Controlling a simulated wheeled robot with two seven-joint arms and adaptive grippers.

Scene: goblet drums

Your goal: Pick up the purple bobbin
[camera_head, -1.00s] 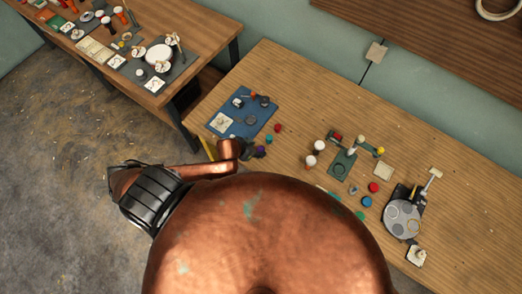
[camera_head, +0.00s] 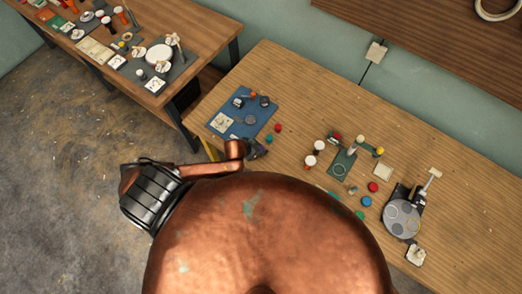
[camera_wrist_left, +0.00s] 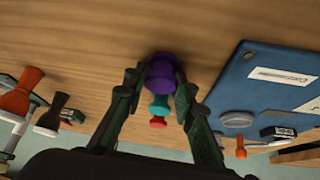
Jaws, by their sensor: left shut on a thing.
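The purple bobbin (camera_wrist_left: 161,72) is between the two dark fingertips of my left gripper (camera_wrist_left: 154,84) in the left wrist view. The gripper is shut on it, one finger on each side. I cannot tell whether it is clear of the table. In the head view my left gripper (camera_head: 257,149) is at the table's near-left edge and mostly hides the bobbin. My right gripper is not in view.
A teal bobbin (camera_wrist_left: 158,104) and a red bobbin (camera_wrist_left: 157,122) stand just beyond. A blue board (camera_head: 240,125) with small parts lies close by. A green stand (camera_head: 343,163) and a grey disc device (camera_head: 402,219) are farther right on the wooden table.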

